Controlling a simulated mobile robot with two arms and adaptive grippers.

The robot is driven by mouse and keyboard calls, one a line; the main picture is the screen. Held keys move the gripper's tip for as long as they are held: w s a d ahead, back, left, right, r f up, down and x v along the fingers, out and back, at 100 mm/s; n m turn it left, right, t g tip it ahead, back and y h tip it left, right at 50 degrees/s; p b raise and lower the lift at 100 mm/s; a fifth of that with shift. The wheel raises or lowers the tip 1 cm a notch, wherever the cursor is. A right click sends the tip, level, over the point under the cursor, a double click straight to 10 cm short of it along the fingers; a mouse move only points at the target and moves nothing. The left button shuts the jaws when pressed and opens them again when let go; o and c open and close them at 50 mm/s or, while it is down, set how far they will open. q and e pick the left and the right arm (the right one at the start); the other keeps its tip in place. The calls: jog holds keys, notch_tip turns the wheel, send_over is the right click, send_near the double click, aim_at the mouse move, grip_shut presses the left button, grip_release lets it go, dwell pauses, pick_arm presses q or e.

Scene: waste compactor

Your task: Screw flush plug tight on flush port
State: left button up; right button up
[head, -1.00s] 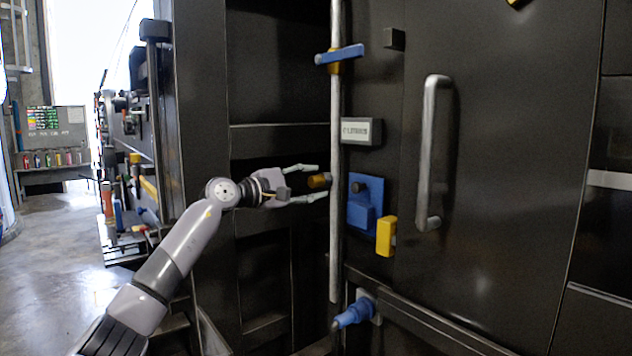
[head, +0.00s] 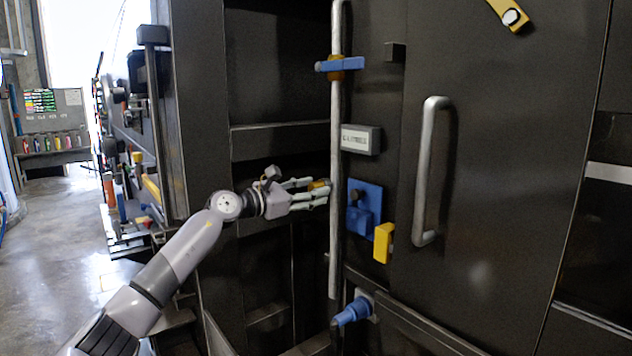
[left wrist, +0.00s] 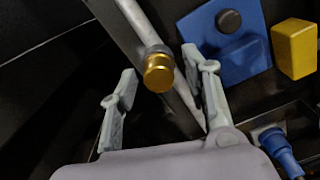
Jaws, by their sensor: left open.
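The flush plug (head: 318,185) is a small brass-gold cap at the vertical grey pipe. In the left wrist view the gold plug (left wrist: 159,75) sits at the end of a short silver collar, which I take as the flush port (left wrist: 156,50); any thread is hidden. My left gripper (head: 318,191) reaches in from the left, with its fingertips at the plug. In the left wrist view its two pale fingers stand open on either side of the plug, with a visible gap to each. My right gripper is not in view.
The grey pipe (head: 335,120) runs vertically right behind the plug, with a blue-handled valve (head: 341,65) above. A blue block (head: 365,207), a yellow block (head: 383,243) and a blue connector (head: 353,311) are close by on the right. A door handle (head: 430,170) stands farther right.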

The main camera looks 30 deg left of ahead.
pick_arm(q)
jog(key=n+p, duration=0.3)
jog(key=shift+r, duration=0.3)
jog(key=shift+f+n+p, duration=0.2)
jog(key=shift+n+p, duration=0.4)
jog(key=shift+n, duration=0.2)
jog(key=n+p, duration=0.4)
jog(key=shift+r+p, duration=0.2)
jog(key=shift+p, duration=0.15)
jog(key=shift+f+n+p, duration=0.2)
jog(key=shift+n+p, duration=0.15)
jog(key=shift+n, duration=0.15)
jog(key=shift+f, duration=0.1)
